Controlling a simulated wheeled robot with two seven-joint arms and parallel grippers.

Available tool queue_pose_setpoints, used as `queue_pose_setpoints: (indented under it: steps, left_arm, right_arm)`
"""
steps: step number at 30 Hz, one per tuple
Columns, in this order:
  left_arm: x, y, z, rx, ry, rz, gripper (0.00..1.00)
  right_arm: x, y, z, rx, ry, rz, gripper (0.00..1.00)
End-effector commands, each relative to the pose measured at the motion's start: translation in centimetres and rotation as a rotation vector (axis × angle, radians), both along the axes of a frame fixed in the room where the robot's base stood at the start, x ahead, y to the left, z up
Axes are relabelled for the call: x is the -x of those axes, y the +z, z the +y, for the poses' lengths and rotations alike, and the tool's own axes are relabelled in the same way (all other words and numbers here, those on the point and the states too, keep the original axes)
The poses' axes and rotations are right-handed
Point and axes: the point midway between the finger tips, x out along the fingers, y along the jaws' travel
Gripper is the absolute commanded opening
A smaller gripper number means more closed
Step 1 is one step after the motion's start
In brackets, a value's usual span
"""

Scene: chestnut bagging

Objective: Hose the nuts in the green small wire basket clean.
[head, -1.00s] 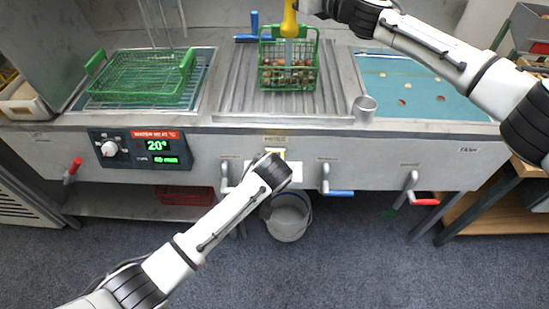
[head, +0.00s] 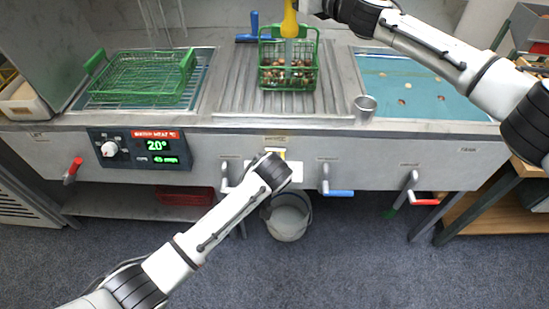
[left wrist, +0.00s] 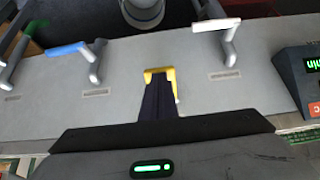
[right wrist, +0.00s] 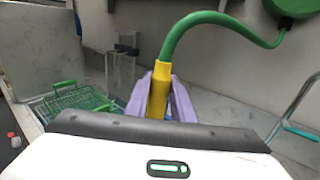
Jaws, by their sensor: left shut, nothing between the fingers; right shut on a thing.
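The green small wire basket (head: 262,60) stands on the ribbed drainboard, with several brown nuts (head: 290,75) in its bottom. My right gripper (right wrist: 164,95) is shut on the yellow hose nozzle (right wrist: 158,92). In the head view the nozzle (head: 290,22) points down over the basket, and a pale bluish streak shows below its tip. My left gripper (left wrist: 158,90) is shut and empty, its tips at a yellow-edged fixture (left wrist: 160,71) on the counter's front panel. In the head view my left wrist hides part of that fixture (head: 281,154).
A wide green wire basket (head: 145,77) sits over the left basin. Lever taps line the front. The green hose (right wrist: 205,17) hangs from a reel. A bucket (head: 288,220) stands below.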

Motion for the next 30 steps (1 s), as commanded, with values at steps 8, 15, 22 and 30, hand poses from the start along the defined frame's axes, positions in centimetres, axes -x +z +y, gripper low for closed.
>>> queue_pose_setpoints:
  steps: [8,15,22,30]
  left_arm:
    - [0.4,-0.7,0.2,-0.005,0.003,0.015,0.00]
    - [0.4,-0.7,0.2,-0.005,0.003,0.015,0.00]
    - [0.6,-0.3,0.2,-0.004,0.002,0.014,0.00]
    - [2.2,3.8,0.0,0.001,0.000,0.004,0.00]
  right_arm:
    - [0.0,0.0,0.0,-0.001,0.000,-0.001,0.00]
    - [0.0,0.0,0.0,-0.001,0.000,-0.001,0.00]
    - [0.0,0.0,0.0,-0.001,0.000,-0.001,0.00]
    - [0.0,0.1,0.0,-0.001,0.000,-0.001,0.00]
